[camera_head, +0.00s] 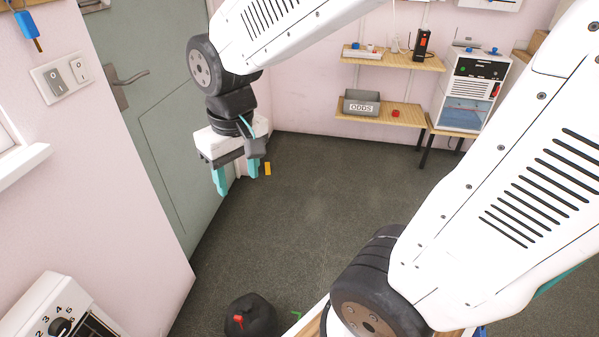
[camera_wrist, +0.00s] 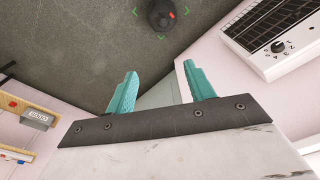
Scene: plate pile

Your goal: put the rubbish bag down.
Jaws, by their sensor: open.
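The rubbish bag (camera_head: 252,318) is a round black bundle with a red tag on top. It sits on the dark floor at the bottom of the head view, partly cut off by the frame edge. It also shows at the top of the wrist view (camera_wrist: 160,18), inside green corner marks on the floor. My gripper (camera_head: 237,174) hangs in front of the grey-green door, well apart from the bag. Its two teal fingers are spread with nothing between them, also in the wrist view (camera_wrist: 160,70).
The grey-green door (camera_head: 165,120) with its handle is behind my gripper. A white appliance with a dial (camera_head: 55,312) is at lower left. The floor (camera_head: 310,190) in the middle is clear.

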